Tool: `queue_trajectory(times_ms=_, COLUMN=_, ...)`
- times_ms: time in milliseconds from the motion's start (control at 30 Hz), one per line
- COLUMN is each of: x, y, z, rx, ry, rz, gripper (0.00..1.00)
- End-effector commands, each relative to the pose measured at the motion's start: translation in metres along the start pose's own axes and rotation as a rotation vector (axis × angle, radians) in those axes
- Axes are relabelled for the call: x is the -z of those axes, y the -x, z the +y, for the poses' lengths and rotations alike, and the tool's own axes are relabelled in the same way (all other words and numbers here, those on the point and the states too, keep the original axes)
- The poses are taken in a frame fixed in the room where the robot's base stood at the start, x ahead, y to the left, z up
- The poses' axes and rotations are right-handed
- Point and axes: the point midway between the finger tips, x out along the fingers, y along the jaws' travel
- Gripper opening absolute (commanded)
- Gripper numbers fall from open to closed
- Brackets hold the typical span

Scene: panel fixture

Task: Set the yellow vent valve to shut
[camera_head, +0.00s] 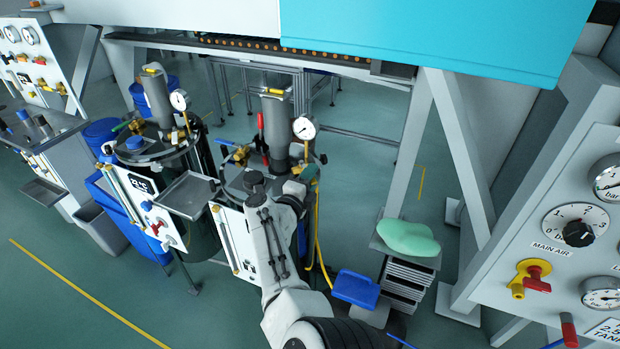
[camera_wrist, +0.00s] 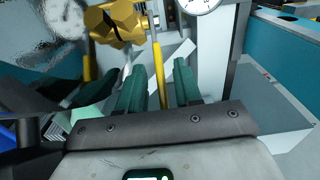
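In the head view my arm reaches to the middle tank, with my gripper (camera_head: 300,178) close to its right side, below a round gauge (camera_head: 304,128). In the wrist view my gripper (camera_wrist: 159,88) has its two dark green fingers apart, with nothing held between them. A brass-yellow fitting (camera_wrist: 115,22) with a dark slot lies ahead, up and left of the fingertips, apart from them. A small yellow handle (camera_head: 273,92) tops the grey cylinder. I cannot tell which yellow part is the vent valve.
A similar tank with a gauge (camera_head: 180,100) stands to the left. A gauge panel (camera_head: 560,222) stands at the right edge.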

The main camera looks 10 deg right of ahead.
Motion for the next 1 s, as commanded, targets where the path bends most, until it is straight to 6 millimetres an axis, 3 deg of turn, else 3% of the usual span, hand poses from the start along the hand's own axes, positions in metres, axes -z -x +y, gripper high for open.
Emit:
queue_trajectory(times_ms=267, x=-0.002, y=0.019, z=-0.004, rx=0.000, ry=0.000, rz=-0.004, gripper=0.34)
queue_trajectory(times_ms=700, x=-0.001, y=0.091, z=-0.001, rx=0.000, ry=0.001, rz=-0.003, gripper=0.34)
queue_trajectory(times_ms=1000, x=0.000, y=0.108, z=0.001, rx=0.000, ry=0.000, rz=0.001, gripper=0.34)
